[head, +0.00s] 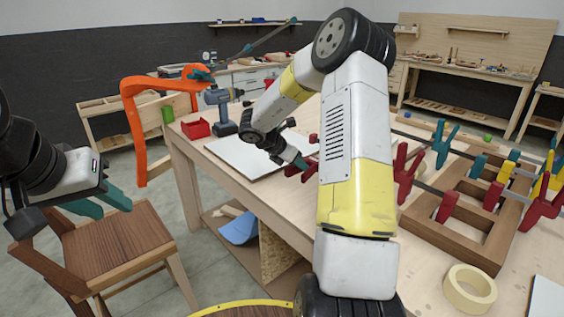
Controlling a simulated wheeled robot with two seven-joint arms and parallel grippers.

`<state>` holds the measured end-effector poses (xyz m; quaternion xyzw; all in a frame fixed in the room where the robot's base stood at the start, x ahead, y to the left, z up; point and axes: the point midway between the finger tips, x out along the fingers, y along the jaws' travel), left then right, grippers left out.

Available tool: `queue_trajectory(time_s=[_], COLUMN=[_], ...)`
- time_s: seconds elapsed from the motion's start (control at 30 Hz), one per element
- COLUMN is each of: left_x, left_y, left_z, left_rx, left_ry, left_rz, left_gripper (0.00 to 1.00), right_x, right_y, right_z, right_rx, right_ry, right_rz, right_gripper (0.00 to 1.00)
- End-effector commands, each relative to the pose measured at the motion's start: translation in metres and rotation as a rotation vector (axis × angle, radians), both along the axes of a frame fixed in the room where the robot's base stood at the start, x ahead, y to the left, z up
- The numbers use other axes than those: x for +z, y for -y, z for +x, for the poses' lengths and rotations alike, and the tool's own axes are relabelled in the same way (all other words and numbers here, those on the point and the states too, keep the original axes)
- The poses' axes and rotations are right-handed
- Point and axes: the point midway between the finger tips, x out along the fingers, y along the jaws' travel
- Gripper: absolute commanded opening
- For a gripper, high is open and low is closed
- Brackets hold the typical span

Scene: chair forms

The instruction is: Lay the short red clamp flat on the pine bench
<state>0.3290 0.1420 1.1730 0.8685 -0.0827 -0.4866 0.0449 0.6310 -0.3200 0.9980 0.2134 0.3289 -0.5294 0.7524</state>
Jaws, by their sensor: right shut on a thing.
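The pine bench (434,287) runs from the middle to the right of the head view. My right arm reaches across it, and my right gripper (300,162) is shut on a red clamp (292,170) at the near edge of a white sheet. Only parts of this clamp show beside the teal fingertips; my arm hides the rest. I cannot tell whether it touches the bench. My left gripper (100,204) is off the bench at the far left, above a brown chair, with its teal fingers apart and empty.
A white sheet (240,155), a drill (222,112) and a red bin (196,129) occupy the bench's far left. A wooden frame (470,239) with several clamps and a tape roll (470,291) lie on the right. An orange chair form (133,130) and the brown chair (115,245) stand left.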

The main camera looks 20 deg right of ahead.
Motion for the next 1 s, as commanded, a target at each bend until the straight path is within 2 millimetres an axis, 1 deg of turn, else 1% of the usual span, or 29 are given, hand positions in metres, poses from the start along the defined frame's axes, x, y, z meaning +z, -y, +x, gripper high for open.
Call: queue_trajectory(time_s=[0.17,0.27,0.7,0.9,1.0], left_x=[0.0,0.0,0.0,0.0,0.0], left_y=[0.0,0.0,0.0,0.0,0.0], left_z=[0.0,0.0,0.0,0.0,0.0], left_rx=[0.0,0.0,0.0,0.0,0.0], left_ry=[0.0,0.0,0.0,0.0,0.0], left_rz=[0.0,0.0,0.0,0.0,0.0], left_gripper=[0.36,0.36,0.36,0.36,0.36], right_x=[-0.005,-0.013,-0.063,-0.079,-0.084], right_y=[-0.003,-0.003,-0.003,-0.003,-0.003], right_z=[-0.002,-0.002,-0.002,-0.002,-0.002], right_rx=[-0.041,-0.04,-0.039,-0.038,-0.037], right_ry=[0.022,0.02,0.021,0.021,0.022], right_rz=[0.005,0.005,0.005,0.004,0.004], right_gripper=[0.0,0.0,0.0,0.0,0.0])
